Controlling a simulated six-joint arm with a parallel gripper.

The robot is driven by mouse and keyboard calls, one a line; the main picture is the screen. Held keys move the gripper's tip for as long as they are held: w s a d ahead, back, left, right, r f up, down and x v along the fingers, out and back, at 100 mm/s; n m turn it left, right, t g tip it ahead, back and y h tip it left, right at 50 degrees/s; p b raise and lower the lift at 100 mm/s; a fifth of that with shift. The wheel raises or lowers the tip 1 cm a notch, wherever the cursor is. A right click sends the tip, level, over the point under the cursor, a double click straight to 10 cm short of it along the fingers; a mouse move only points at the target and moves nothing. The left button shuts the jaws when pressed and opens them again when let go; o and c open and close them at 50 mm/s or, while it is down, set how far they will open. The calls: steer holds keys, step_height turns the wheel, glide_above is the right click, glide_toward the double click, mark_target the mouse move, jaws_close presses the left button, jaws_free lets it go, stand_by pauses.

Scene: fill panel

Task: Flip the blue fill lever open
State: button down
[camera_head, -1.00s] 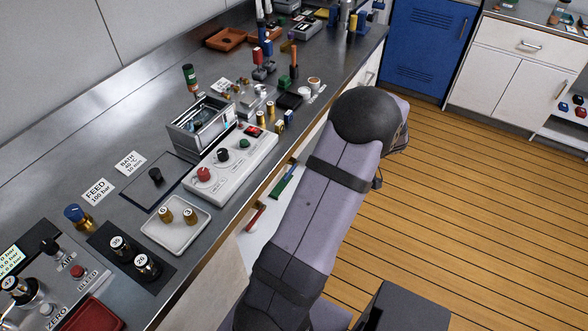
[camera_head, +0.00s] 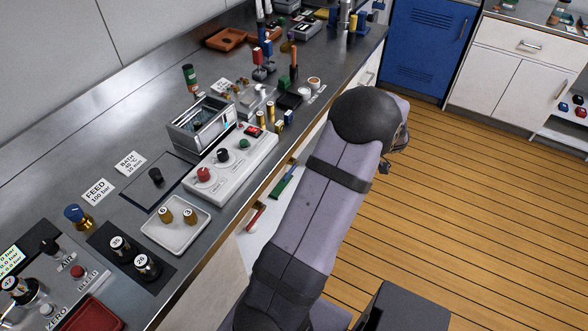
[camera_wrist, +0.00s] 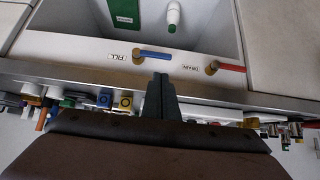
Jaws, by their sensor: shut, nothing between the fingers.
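The blue fill lever (camera_wrist: 155,55) shows in the wrist view as a blue bar reaching right from a brass-coloured pivot. It lies sideways on a pale panel (camera_wrist: 92,50), beside a FILL label (camera_wrist: 117,56). My gripper (camera_wrist: 161,78) is shut and empty, with its fingertips just below the lever in that picture. I cannot tell whether they touch it.
The red drain lever (camera_wrist: 230,68) with its DRAIN label (camera_wrist: 191,68) is to the right of the blue one. A recess beyond holds a green plate (camera_wrist: 125,12) and a white bottle (camera_wrist: 173,15). The metal bench edge (camera_wrist: 85,73) runs close by. The bench top (camera_head: 150,100) carries many instruments.

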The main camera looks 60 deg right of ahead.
mark_target(287, 174)
steer(key=shift+p+x, duration=1.75)
steer(key=shift+x, duration=3.3)
steer(key=shift+f+b, duration=0.3)
steer(key=shift+b, duration=0.85)
steer(key=shift+b, duration=0.5)
steer(key=shift+a+b, duration=0.1)
steer(key=shift+b, duration=0.35)
steer(key=shift+h+b, duration=0.3)
steer(key=shift+b, duration=0.15)
steer(key=shift+a+f+b, duration=0.1)
steer(key=shift+f+b, duration=0.1)
steer(key=shift+b, duration=0.8)
